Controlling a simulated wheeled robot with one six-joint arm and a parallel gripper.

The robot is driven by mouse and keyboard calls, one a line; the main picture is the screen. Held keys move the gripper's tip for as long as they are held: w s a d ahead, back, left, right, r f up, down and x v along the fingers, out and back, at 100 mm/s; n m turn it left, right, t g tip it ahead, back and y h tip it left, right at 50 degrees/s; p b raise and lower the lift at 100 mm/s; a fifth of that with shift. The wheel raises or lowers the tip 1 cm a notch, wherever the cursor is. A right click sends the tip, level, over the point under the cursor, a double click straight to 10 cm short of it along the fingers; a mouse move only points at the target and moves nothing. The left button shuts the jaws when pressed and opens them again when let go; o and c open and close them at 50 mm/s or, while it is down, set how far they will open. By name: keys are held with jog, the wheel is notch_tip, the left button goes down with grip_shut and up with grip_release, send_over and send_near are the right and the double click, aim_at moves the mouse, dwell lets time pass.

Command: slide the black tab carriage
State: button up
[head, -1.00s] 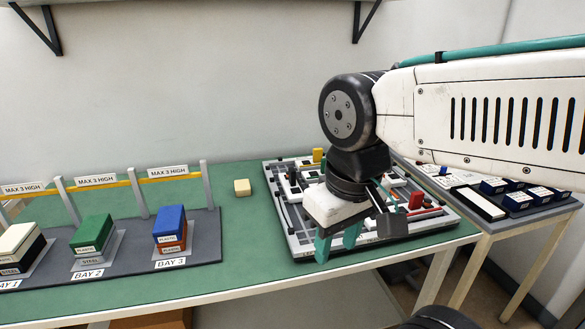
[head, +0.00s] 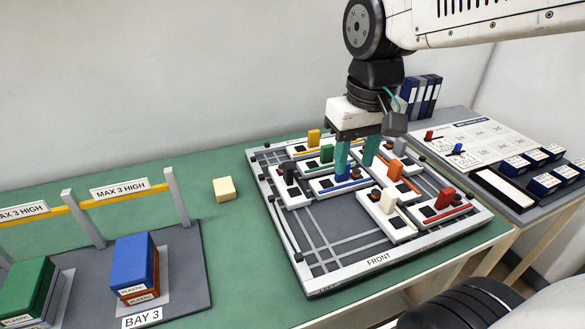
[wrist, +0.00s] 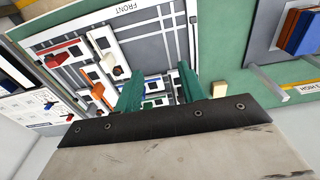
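The black tab carriage (head: 293,196) is a white block with an upright dark tab (head: 289,172), at the left side of the grey sliding board (head: 318,279). My gripper (head: 356,158) points down over the middle-back of the board, to the right of the black tab. Its two teal fingers are apart with nothing visible between them. The left finger stands near or in front of the blue tab (head: 342,175); contact cannot be told. In the wrist view my gripper (wrist: 158,88) is also open, and its fingers hide part of the board.
Carriages with yellow (head: 313,138), green (head: 327,154), orange (head: 395,169), white (head: 388,201) and red (head: 445,198) tabs crowd the board. The board's front left is bare. A cream block (head: 224,189) lies left of it, and bay stacks (head: 134,264) stand farther left.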

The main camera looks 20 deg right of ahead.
jog(key=w+a+f, duration=0.1)
jog(key=w+f, duration=0.2)
jog(key=w, duration=1)
jog(key=g, duration=0.1)
send_over(288, 165)
notch_tip(288, 165, down, 11)
jog(key=shift+r, duration=0.15)
jog(key=shift+f, duration=0.35)
notch_tip(288, 165, down, 7)
jog(key=shift+f, duration=0.1)
jog(key=shift+w, duration=0.1)
grip_shut()
